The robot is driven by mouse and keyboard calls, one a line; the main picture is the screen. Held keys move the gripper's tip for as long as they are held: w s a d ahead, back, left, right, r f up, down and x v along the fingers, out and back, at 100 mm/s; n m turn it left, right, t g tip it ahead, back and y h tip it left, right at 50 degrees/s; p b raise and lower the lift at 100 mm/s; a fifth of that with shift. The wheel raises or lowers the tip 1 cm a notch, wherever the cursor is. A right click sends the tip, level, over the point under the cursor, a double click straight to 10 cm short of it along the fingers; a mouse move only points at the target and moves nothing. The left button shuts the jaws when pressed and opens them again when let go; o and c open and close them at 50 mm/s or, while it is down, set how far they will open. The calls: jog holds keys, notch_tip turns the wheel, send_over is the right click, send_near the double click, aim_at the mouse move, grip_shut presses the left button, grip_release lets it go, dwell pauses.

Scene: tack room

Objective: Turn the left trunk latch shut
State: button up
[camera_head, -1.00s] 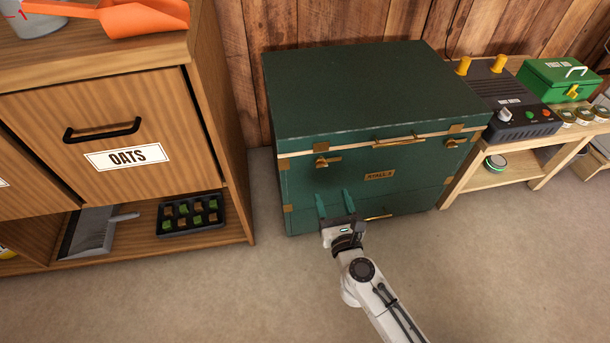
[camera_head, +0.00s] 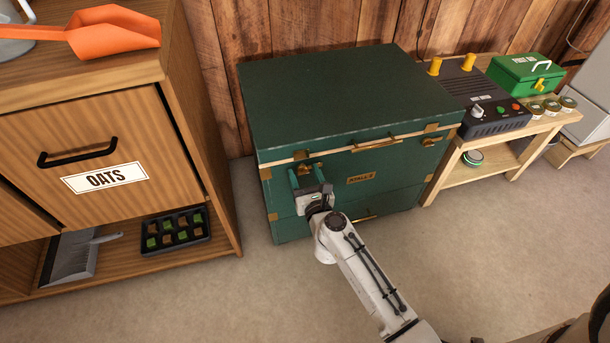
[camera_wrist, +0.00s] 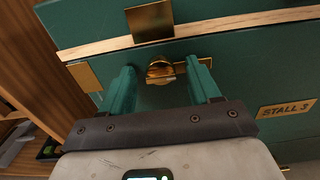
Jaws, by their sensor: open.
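The green trunk (camera_head: 330,95) stands on the floor against the plank wall, its lid down. The left latch (camera_head: 304,169) is a brass knob on the trunk's front, just under the pale lid seam; in the wrist view the latch (camera_wrist: 160,69) appears between my fingers, its bar lying roughly level. My gripper (camera_head: 306,178) is open, with green fingers pointing at the trunk front. In the wrist view my gripper (camera_wrist: 163,80) has one finger on each side of the latch, and I cannot tell whether they touch it. The right latch (camera_head: 432,141) sits near the trunk's right edge.
A wooden cabinet (camera_head: 205,130) labelled OATS stands close on the left. A wooden bench (camera_head: 480,172) with a green first-aid box (camera_head: 525,80) and a dark device (camera_head: 485,100) stands on the right. The floor (camera_head: 190,300) in front is clear.

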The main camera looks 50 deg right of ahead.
jog(key=c, duration=1)
jog(key=shift+n, duration=0.3)
jog(key=n+p, duration=0.1)
jog(key=n, duration=0.2)
jog(key=shift+n+p, duration=0.3)
jog(key=shift+p, duration=0.05)
jog(key=n+p, duration=0.2)
jog(key=n, duration=0.3)
jog(key=shift+w+a, duration=0.1)
jog(key=shift+a, duration=0.05)
jog(key=n+p, duration=0.2)
jog(key=n, duration=0.3)
jog(key=shift+f+n+p, duration=0.2)
jog(key=shift+n+p, duration=0.55)
jog(key=shift+n, duration=1.05)
jog(key=shift+c, duration=0.2)
